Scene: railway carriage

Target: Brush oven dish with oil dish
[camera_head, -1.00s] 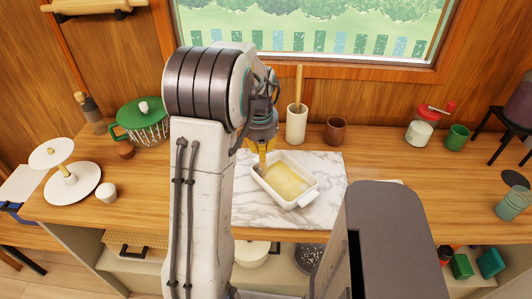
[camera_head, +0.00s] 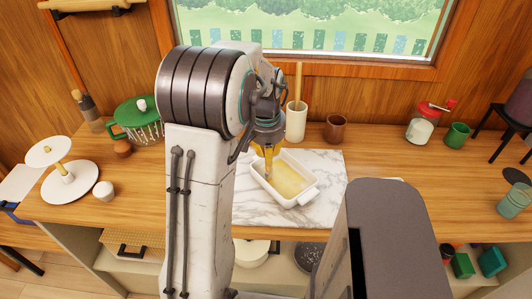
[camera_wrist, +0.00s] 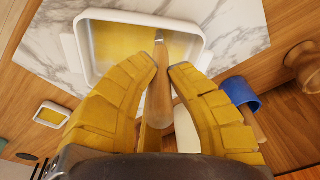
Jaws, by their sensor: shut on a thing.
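The oven dish (camera_head: 303,198) is a white rectangular dish with a yellow layer inside, on a marble slab. In the wrist view its white wall (camera_wrist: 84,50) shows at the top. My gripper (camera_head: 268,158) is over the dish's left end. In the wrist view my gripper (camera_wrist: 163,62) is shut on a brush (camera_wrist: 158,88) with a wooden handle. The brush's far end is over the dish's inside; I cannot tell whether it touches. A small white dish with yellow in it, likely the oil dish (camera_wrist: 36,117), shows at lower left. I cannot make it out in the head view.
The marble slab (camera_head: 325,163) lies on the wooden counter (camera_head: 385,160). A white crock (camera_head: 296,124) and a brown cup (camera_head: 336,129) stand behind it. A green pot (camera_head: 135,118) and cake stand (camera_head: 70,183) are at left. The counter right of the slab is mostly clear.

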